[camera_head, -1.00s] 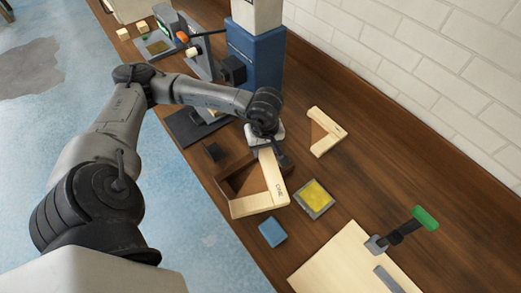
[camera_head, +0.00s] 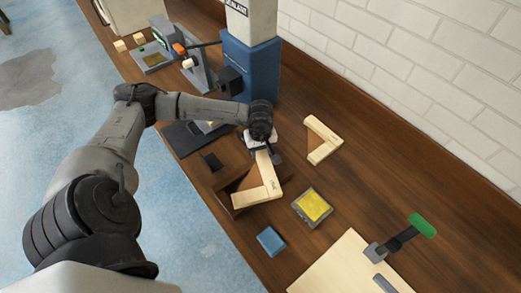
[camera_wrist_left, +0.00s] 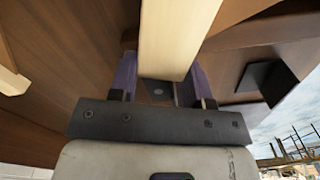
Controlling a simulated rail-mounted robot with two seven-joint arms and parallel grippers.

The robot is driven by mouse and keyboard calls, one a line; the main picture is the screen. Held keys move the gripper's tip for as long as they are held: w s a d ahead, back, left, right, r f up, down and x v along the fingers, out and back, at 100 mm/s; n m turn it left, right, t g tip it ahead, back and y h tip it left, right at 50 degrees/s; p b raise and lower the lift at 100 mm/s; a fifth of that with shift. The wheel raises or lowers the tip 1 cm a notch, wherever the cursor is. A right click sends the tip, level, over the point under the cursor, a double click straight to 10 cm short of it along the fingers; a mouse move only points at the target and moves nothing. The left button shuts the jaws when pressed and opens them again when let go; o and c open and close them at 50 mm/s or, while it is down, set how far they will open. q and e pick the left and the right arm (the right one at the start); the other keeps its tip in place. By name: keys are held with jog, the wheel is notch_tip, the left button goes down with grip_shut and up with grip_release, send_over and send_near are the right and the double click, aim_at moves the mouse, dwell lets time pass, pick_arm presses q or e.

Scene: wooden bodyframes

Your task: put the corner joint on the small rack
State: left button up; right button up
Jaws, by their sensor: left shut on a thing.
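My left gripper (camera_head: 262,150) is shut on one arm of a pale wooden L-shaped corner joint (camera_head: 268,178). In the left wrist view the fingers (camera_wrist_left: 160,88) clasp the pale bar (camera_wrist_left: 175,38) from both sides. The joint is over the dark brown small rack (camera_head: 228,188), which it partly hides. I cannot tell whether the joint touches the rack. A second pale L-shaped joint (camera_head: 325,136) lies on the table to the right. My right gripper is not in view.
A grey tray with a yellow inside (camera_head: 312,207) and a blue block (camera_head: 271,240) are near the rack. A pale board with a green-handled clamp (camera_head: 422,225) is at the lower right. A blue machine column (camera_head: 252,65) stands behind. Bare table lies at the right.

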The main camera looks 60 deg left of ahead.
pick_arm(q)
jog(key=shift+f, duration=0.3)
jog(key=shift+f, duration=0.15)
jog(key=o, duration=1.1)
jog(key=shift+c, duration=0.2)
jog(key=shift+r, duration=0.4)
notch_tip(320, 180, up, 12)
jog(key=shift+f, duration=0.2)
